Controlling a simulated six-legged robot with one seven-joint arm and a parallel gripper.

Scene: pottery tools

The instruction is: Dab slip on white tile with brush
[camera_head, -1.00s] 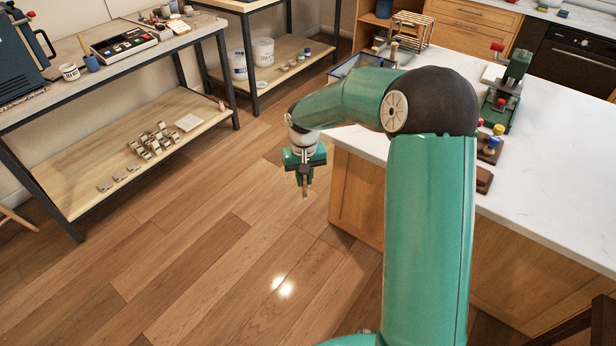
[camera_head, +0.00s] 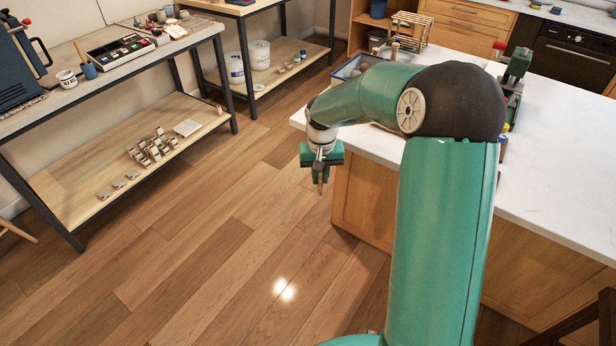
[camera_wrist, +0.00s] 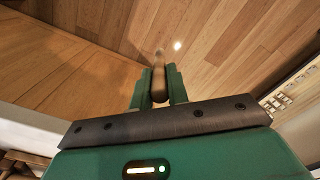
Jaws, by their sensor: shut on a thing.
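My gripper (camera_head: 320,172) hangs pointing down over the wood floor, left of the white counter's front corner. It is shut on a thin brush (camera_wrist: 159,82), whose handle sits between the fingers in the wrist view. The brush end also shows below the fingers in the head view (camera_head: 320,189). A pale square tile (camera_head: 187,127) lies flat on the lower shelf of the left table, well apart from the brush. I cannot tell which container holds slip. A white mug (camera_head: 67,79) and a blue cup (camera_head: 88,70) stand on the left table.
The white counter (camera_head: 560,180) is close on the right, behind my arm. Several small grey-beige pieces (camera_head: 152,148) lie on the left table's lower shelf (camera_head: 75,182). White buckets (camera_head: 260,54) stand on the far shelf. The floor (camera_head: 215,240) between is clear.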

